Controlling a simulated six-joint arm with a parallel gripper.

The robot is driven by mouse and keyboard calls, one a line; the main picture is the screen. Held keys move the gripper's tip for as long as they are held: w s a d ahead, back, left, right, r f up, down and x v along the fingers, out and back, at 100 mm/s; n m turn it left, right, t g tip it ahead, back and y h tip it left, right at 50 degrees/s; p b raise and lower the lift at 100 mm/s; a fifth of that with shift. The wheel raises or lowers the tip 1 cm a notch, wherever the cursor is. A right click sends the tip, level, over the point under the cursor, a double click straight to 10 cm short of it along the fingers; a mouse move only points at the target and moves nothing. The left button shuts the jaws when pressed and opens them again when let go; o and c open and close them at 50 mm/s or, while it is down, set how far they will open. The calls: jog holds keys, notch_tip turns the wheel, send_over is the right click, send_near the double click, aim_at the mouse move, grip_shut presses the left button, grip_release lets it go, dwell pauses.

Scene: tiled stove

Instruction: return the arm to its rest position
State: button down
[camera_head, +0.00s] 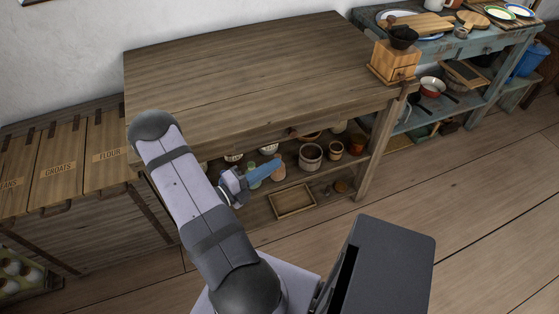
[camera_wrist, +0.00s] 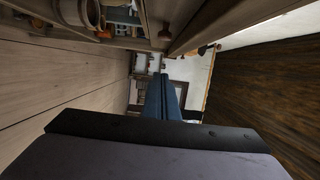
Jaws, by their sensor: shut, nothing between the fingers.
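My gripper (camera_head: 264,171) is in front of the wooden table (camera_head: 240,70), below the level of its top. Its blue fingers point to the right in the head view, in front of the lower shelf as seen from there. In the wrist view the blue fingers (camera_wrist: 163,98) are together, with nothing between them. My arm is folded, with one joint over the table's front left corner in the head view.
Pots (camera_head: 310,156) and a wooden tray (camera_head: 292,201) are on the table's lower shelf. Wooden bins (camera_head: 62,165) stand at left. A blue shelf unit (camera_head: 470,45) with dishes stands at right. The floor (camera_head: 480,200) in front is clear.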

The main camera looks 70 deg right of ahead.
jog(key=shift+w+a, duration=0.15)
jog(key=shift+a, duration=0.1)
